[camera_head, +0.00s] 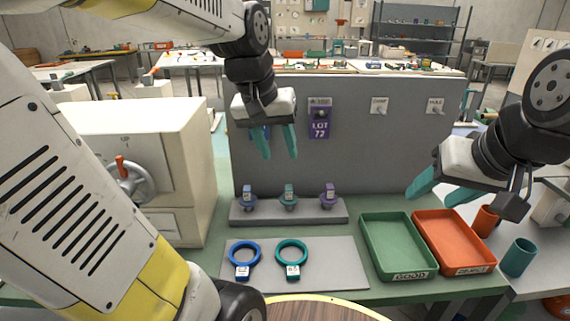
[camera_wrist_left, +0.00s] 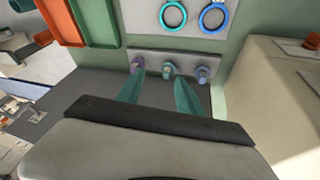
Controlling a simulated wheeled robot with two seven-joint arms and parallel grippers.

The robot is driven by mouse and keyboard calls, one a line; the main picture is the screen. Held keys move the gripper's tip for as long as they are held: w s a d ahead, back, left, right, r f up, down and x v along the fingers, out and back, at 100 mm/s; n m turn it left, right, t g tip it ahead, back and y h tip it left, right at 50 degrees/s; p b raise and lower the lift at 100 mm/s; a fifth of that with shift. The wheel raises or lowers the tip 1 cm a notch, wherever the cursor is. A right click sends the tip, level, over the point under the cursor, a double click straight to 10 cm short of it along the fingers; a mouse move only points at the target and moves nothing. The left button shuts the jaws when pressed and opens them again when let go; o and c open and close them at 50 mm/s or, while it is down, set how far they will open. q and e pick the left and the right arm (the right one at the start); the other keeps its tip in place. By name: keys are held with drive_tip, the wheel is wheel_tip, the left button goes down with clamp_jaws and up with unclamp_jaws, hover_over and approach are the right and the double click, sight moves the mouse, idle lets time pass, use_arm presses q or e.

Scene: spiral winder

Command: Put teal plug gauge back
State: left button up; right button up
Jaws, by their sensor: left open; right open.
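The teal plug gauge (camera_head: 289,199) stands upright on the grey rack (camera_head: 330,215), between the blue plug gauge (camera_head: 248,198) and the purple plug gauge (camera_head: 328,196). In the left wrist view the teal gauge (camera_wrist_left: 169,70) shows between my left fingers, further off. My left gripper (camera_head: 277,148) is open and empty, above and behind the rack, in front of the grey panel. It also shows in the left wrist view (camera_wrist_left: 158,92). My right gripper (camera_head: 436,190) is open and empty, above the trays.
A blue ring (camera_head: 244,244) and a teal ring (camera_head: 292,242) lie on a grey mat (camera_head: 340,265). A green GOOD tray (camera_head: 400,245) and an orange tray (camera_head: 453,240) lie right of it, both empty. The grey panel (camera_head: 360,150) stands behind; a white cabinet (camera_head: 180,130) stands left.

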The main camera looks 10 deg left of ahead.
use_arm(q)
drive_tip(key=s+d+m+t, duration=0.1)
drive_tip(key=s+t, duration=0.1)
drive_tip(key=s, duration=0.6)
drive_tip(key=shift+s+f+h, duration=0.25)
drive_tip(key=shift+s+h, duration=0.05)
